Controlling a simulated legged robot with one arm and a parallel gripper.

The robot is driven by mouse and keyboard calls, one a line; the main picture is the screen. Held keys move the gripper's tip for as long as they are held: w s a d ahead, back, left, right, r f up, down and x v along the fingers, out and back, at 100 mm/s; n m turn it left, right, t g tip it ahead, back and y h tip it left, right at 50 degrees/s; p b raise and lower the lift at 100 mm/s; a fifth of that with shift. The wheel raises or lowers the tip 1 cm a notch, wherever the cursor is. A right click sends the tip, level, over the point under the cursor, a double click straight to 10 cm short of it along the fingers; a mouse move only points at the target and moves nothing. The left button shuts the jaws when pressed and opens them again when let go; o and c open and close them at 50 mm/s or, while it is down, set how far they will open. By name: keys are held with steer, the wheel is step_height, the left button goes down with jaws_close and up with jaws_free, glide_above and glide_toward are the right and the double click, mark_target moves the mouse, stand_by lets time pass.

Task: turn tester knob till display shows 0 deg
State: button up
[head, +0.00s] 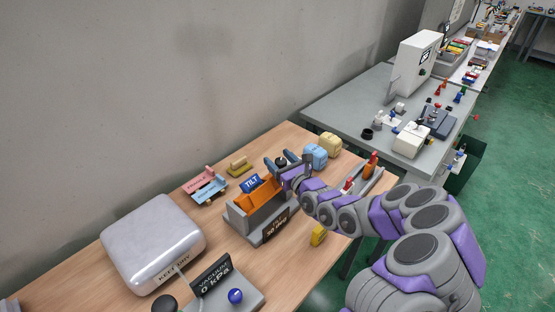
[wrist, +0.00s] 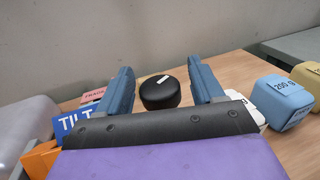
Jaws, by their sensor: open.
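The tilt tester is a grey stand (head: 243,224) with an orange cradle (head: 259,192) and a blue TILT sign (head: 251,183). Its dark display (head: 275,227) appears to read 30 deg, in small print. The black round knob (wrist: 160,94), with a white mark on top, shows in the wrist view between the two blue fingers. My gripper (wrist: 159,80) is open, with a finger on each side of the knob and visible gaps. In the head view my gripper (head: 277,163) is behind the tester, and the knob is partly hidden.
A blue 200 g weight (wrist: 281,101) and a yellow block (head: 329,143) stand right of the gripper. A silver KEEP DRY box (head: 152,244) and a vacuum display (head: 211,277) stand at front left. Pink and blue holders (head: 204,184) lie left of the tester.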

steer(key=shift+w+a+r, duration=0.1)
steer(key=shift+w+a, duration=0.3)
steer(key=shift+w, duration=0.05)
steer(key=shift+c, duration=0.3)
steer(key=c, duration=0.9)
